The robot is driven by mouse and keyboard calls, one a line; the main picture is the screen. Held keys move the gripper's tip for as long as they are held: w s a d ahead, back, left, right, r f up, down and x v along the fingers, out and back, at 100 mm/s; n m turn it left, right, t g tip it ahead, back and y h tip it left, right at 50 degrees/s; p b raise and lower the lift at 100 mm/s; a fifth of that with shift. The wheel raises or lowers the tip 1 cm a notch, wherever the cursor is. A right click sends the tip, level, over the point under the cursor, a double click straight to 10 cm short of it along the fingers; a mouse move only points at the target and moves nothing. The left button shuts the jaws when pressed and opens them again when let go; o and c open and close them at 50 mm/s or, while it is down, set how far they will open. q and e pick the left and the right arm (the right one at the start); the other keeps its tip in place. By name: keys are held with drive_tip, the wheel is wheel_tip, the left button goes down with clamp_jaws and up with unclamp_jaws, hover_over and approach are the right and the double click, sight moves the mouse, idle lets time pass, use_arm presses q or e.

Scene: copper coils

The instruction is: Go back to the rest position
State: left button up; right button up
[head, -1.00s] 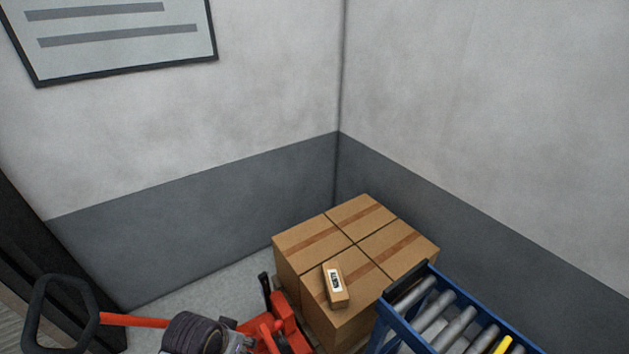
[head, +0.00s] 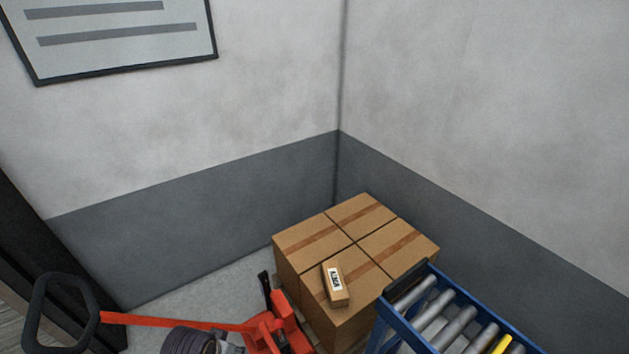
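A dark, rounded, ribbed part with a bit of grey metal at its right side shows at the bottom edge of the head view; it looks like the top of my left gripper (head: 192,341). The frame edge cuts it off, and its fingers are hidden below, so I cannot tell whether it is open or shut or holds anything. It appears in front of the red pallet jack. My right gripper is not in view. No copper coil shows.
A red pallet jack (head: 275,330) with a black loop handle (head: 42,310) stands at lower left. Cardboard boxes (head: 300,238) sit in the corner, with a small labelled box (head: 341,296) on top. A blue-framed roller conveyor (head: 382,326) is at lower right. Grey floor (head: 215,290) shows behind the jack.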

use_arm(q)
drive_tip(key=s+f+g, duration=0.1)
drive_tip(key=s+f, duration=0.2)
drive_tip(key=f, duration=1.2)
drive_tip(key=s+f, duration=0.2)
drive_tip(key=f, duration=1.3)
drive_tip(key=s+a+f, duration=0.2)
drive_tip(key=s+f, duration=0.6)
drive_tip(key=s, duration=0.2)
drive_tip(key=s+a+f+g, duration=0.1)
drive_tip(key=s+a+f, duration=0.2)
drive_tip(key=s+f, duration=0.6)
drive_tip(key=shift+s+f, duration=0.25)
drive_tip(key=shift+s, duration=0.75)
